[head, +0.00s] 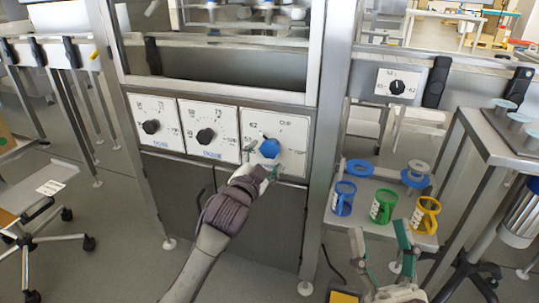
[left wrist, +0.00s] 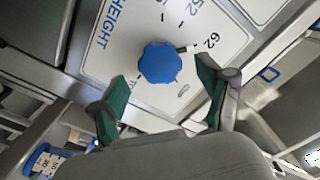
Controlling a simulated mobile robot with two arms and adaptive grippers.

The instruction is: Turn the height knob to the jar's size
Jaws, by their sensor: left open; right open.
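The blue height knob (head: 270,148) is on the rightmost of three white dial plates on the machine front. In the left wrist view the knob (left wrist: 160,63) shows in full, with its white pointer towards the 62 mark and "HEIGHT" printed on the plate. My left gripper (head: 259,164) is at the knob in the head view. In the left wrist view its green-padded fingers (left wrist: 162,98) are spread, just below the knob, and not closed on it. My right gripper (head: 381,238) is open and empty at the lower right, in front of the shelf. I cannot identify a jar with certainty.
Two black knobs (head: 151,127) (head: 206,136) sit left of the blue one. Blue, green (head: 384,206) and yellow (head: 425,215) handled cups stand on a shelf at right. A separate black knob (head: 397,87) is on the right rail. A wheeled chair stands at left.

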